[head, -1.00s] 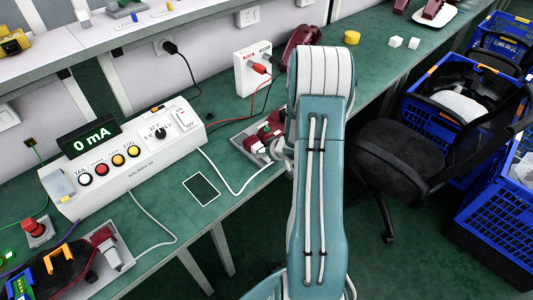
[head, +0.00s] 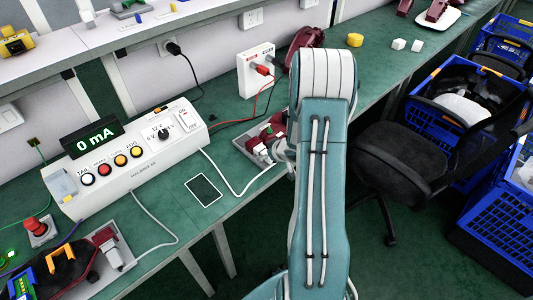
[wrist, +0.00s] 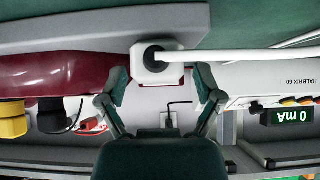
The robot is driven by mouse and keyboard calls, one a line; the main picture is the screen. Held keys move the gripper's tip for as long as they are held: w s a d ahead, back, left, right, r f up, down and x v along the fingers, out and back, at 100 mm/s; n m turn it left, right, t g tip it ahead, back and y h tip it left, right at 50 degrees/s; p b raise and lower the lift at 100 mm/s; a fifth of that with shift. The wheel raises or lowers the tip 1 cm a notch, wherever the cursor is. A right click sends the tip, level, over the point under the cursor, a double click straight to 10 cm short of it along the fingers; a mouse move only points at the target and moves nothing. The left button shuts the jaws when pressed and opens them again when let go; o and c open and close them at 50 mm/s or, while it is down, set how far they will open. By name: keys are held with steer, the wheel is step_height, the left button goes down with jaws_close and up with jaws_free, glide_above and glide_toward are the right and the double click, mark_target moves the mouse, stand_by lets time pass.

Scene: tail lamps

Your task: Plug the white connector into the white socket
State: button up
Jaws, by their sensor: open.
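The white connector (wrist: 156,70) is a white block with a dark round collar, in the upper middle of the wrist view. A white cable (wrist: 235,55) runs from it to the right. My gripper (wrist: 161,84) is open, with one finger on each side of and just below the connector in the picture; I cannot tell whether either finger touches it. A dark red lamp housing (wrist: 60,72) is at the left. I cannot make out the white socket.
The wrist picture is upside down. A black chair (head: 395,175) and blue crates (head: 490,245) are at right.

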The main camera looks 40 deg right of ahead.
steer(key=v, duration=1.1)
steer(key=shift+s+r, duration=0.25)
steer(key=shift+s, duration=0.05)
steer(key=shift+r, duration=0.1)
steer(key=w+a+r+m+h, duration=0.1)
steer(key=a+r+h, duration=0.2)
steer(key=r, duration=0.5)
steer(key=a+r+h, duration=0.3)
steer(key=a+r, duration=0.1)
steer(key=r, duration=0.4)
steer(key=s+a+r+g+y, duration=0.1)
steer(key=s+a+r+y, duration=0.1)
steer(key=s+a, duration=0.5)
steer(key=s+a+r+g+y, duration=0.2)
steer(key=s+a, duration=0.6)
steer(key=a, duration=0.5)
step_height(320, 180, up, 2)
steer(key=shift+s+a+y, duration=0.25)
steer(key=shift+a+y, duration=0.15)
steer(key=shift+y, duration=0.3)
